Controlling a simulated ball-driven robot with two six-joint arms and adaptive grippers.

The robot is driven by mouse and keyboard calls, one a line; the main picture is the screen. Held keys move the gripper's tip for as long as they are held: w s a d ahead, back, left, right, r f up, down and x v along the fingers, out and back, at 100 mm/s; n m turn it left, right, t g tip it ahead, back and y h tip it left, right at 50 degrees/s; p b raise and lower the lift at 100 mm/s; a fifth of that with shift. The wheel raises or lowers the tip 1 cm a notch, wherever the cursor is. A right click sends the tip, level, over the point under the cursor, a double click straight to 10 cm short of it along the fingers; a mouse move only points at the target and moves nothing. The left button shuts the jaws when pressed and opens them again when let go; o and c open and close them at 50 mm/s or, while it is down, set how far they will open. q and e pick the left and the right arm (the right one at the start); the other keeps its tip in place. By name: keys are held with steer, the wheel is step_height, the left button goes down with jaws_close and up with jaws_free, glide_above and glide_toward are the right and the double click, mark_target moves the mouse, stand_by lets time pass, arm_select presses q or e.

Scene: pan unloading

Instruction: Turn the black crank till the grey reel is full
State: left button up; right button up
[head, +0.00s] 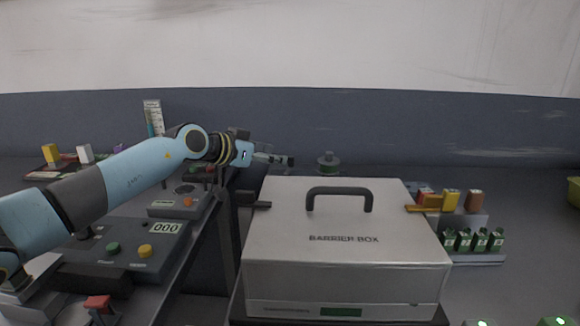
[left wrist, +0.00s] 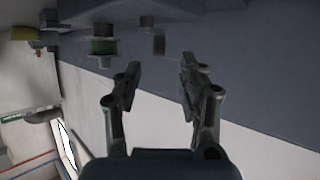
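A small spool-like reel (head: 328,165), grey with some green, stands behind the white box in the head view. In the left wrist view a spool with a green middle and grey rims (left wrist: 103,47) shows at the upper left. A short dark peg (left wrist: 159,44) beside it may be the crank's handle; I cannot tell for sure. My left gripper (head: 284,161) reaches over from the left, just left of the reel and apart from it. In the left wrist view its two fingers (left wrist: 160,78) are spread with nothing between them. My right gripper is not in view.
A white box with a black handle, marked BARRIER BOX (head: 345,266), stands in front of the reel. A console with green and yellow buttons (head: 128,248) and a 000 display is at left. Racks of small coloured blocks (head: 475,240) stand at right. Bare bench lies right of the reel.

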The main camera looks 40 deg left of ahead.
mark_target(289, 159)
arm_select(q)
steer(key=b+x, duration=0.2)
steer(key=x, duration=0.5)
steer(key=shift+w+d, duration=0.1)
jaws_close()
